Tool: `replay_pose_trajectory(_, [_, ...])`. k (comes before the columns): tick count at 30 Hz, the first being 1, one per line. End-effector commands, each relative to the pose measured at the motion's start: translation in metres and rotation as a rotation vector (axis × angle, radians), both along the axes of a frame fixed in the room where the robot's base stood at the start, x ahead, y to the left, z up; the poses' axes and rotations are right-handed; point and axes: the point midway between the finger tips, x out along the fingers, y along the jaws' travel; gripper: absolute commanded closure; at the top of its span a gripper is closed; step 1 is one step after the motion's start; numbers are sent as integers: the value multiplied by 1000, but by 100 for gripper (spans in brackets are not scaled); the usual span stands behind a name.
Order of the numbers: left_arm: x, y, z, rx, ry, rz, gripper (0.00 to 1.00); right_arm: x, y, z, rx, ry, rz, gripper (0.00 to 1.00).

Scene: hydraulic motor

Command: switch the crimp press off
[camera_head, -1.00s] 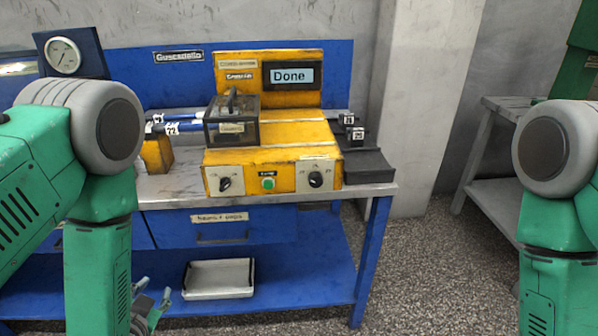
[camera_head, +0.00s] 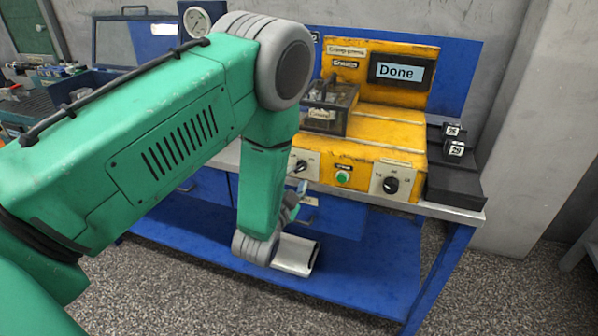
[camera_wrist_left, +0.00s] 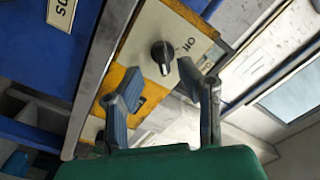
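The yellow crimp press (camera_head: 385,130) stands on the bench, and its screen (camera_head: 396,73) reads "Done". Its front has a left knob (camera_head: 300,166), a green button (camera_head: 343,177) and a right knob (camera_head: 390,185). My left gripper (camera_head: 292,203) is partly hidden behind my left forearm, in front of the press's left front. In the left wrist view it is open (camera_wrist_left: 165,92), with a black knob (camera_wrist_left: 162,55) beyond the fingertips, not touched. "Off" is printed beside this knob. My right gripper is not in view.
A dark clear-sided guard box (camera_head: 325,112) sits on the press. A black block with small labelled cubes (camera_head: 455,185) stands at its right. A pale tray (camera_head: 297,255) lies on the blue lower shelf (camera_head: 370,280). Floor is free in front.

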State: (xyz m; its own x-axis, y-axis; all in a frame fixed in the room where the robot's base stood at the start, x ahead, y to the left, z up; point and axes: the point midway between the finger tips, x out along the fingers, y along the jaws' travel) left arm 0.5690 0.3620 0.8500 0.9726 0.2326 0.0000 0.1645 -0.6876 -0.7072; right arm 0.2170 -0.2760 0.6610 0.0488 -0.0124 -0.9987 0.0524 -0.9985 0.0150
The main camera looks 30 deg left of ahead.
Motion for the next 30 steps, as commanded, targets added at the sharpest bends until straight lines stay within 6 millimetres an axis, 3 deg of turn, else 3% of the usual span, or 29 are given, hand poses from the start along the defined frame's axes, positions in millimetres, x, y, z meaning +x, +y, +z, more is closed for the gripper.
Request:
replay_pose_trajectory(7, [33, 18, -4, -9, -1, 1, 68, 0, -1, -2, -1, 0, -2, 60])
replay_pose_trajectory(12, [40, 25, -7, -15, 2, 3, 68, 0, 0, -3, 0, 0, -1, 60])
replay_pose_trajectory(19, [41, 18, -3, -6, 1, 1, 68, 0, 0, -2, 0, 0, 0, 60])
replay_pose_trajectory(20, [41, 17, -3, -6, 2, 1, 74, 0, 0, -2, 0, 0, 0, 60])
replay_pose_trajectory(22, [41, 14, -1, -3, 0, 1, 99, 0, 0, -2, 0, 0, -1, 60])
replay_pose_trajectory(30, [42, 10, 2, -5, -9, -9, 100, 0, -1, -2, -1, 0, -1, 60])
